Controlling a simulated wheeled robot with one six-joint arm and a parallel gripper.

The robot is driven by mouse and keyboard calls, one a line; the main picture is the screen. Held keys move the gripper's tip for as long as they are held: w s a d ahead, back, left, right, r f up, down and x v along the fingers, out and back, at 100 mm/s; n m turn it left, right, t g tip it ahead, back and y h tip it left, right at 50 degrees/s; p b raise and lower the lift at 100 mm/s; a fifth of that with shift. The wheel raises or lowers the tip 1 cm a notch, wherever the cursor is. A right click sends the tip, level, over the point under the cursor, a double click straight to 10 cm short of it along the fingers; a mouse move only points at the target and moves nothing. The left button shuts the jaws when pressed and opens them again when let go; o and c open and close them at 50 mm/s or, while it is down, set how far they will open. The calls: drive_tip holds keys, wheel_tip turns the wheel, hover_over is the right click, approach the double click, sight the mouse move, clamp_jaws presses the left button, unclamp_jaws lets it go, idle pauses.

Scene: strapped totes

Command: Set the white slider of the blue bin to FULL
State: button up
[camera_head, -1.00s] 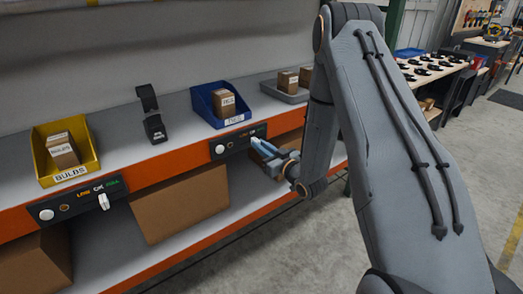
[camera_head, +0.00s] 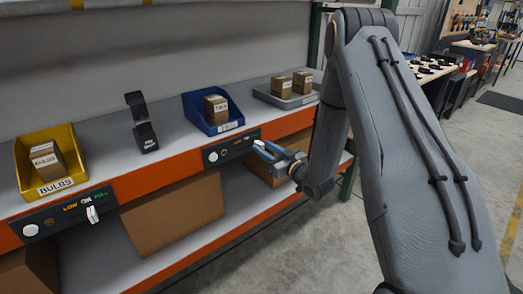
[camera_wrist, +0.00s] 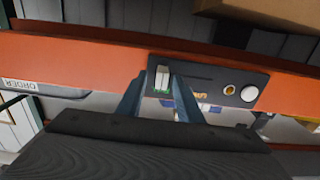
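The blue bin (camera_head: 196,117) stands on the shelf with a brown box in it. Its black slider panel (camera_head: 224,151) is on the orange rail below. In the wrist view, which shows the panel upside down, the white slider (camera_wrist: 162,78) is at the left end of the slot, beside green lettering. My gripper (camera_wrist: 158,88) is open, its blue fingers on either side of the slider with gaps visible. Whether a finger touches it cannot be told.
The yellow bin (camera_head: 70,183) at left has its own panel (camera_head: 63,214) and white slider (camera_head: 92,214). A black stand (camera_head: 141,122) sits between the bins. A grey tray (camera_head: 267,94) holds two boxes at right. Large cartons (camera_head: 172,213) fill the lower shelf.

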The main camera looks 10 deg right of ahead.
drive_tip(key=b+v, duration=0.1)
drive_tip(key=v, duration=0.6)
drive_tip(key=shift+s+d, duration=0.15)
drive_tip(key=shift+s, duration=0.2)
drive_tip(key=s+r+m+g+h, duration=0.2)
drive_tip(key=s+g+h, duration=0.2)
drive_tip(key=s+g, duration=0.4)
drive_tip(key=s+a+r+m+g+h, duration=0.1)
drive_tip(key=s+g, duration=0.7)
drive_tip(key=s, duration=1.5)
drive_tip(key=r+m+h, duration=0.1)
drive_tip(key=m+h, duration=0.1)
drive_tip(key=h, duration=0.1)
drive_tip(key=shift+r, duration=0.3)
drive_tip(key=shift+w+a, duration=0.1)
drive_tip(key=shift+a, duration=0.05)
idle(0.4)
